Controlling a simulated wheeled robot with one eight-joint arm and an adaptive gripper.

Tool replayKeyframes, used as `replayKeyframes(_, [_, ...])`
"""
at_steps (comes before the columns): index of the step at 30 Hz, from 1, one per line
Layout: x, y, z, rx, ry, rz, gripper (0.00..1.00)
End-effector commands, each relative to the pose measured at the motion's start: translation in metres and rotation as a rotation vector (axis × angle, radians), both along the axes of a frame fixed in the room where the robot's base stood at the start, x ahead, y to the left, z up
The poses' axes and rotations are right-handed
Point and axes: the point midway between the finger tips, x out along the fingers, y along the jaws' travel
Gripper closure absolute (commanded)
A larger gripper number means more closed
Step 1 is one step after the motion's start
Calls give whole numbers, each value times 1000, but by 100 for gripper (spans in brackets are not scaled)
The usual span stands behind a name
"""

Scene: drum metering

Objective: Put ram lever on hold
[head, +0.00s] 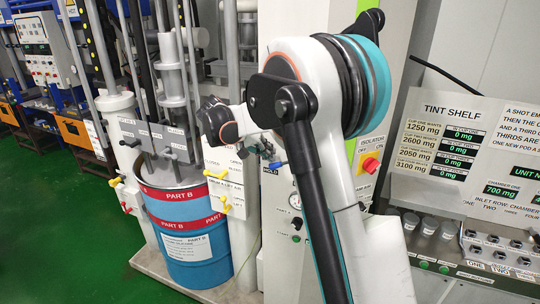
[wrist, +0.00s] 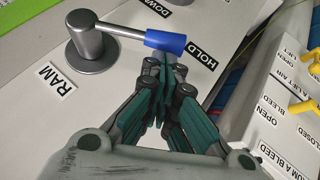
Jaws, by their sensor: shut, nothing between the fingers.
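The ram lever (wrist: 128,34) is a metal arm with a blue grip (wrist: 166,41) on a round pivot post. In the wrist view it points right, with its blue end between the DOWN label (wrist: 158,6) and the HOLD label (wrist: 201,53), nearer HOLD. My gripper (wrist: 170,68) is shut and empty. Its fingertips are right by the near side of the blue grip; I cannot tell whether they touch it.
Yellow bleed handles (wrist: 303,106) stand on the lower panel at right in the wrist view. A blue and red PART B drum (head: 190,235) stands left of my arm. The tint shelf (head: 455,125) is at right. Green floor (head: 60,230) is open at left.

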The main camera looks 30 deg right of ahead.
Motion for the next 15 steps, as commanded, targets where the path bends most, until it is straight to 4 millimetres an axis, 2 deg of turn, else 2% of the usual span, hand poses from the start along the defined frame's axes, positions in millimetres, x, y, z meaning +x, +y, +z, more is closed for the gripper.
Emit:
replayKeyframes(6, [-2, -1, -15, 2, -3, -2, 100])
replayKeyframes(15, [-3, -2, -22, 3, -4, -2, 100])
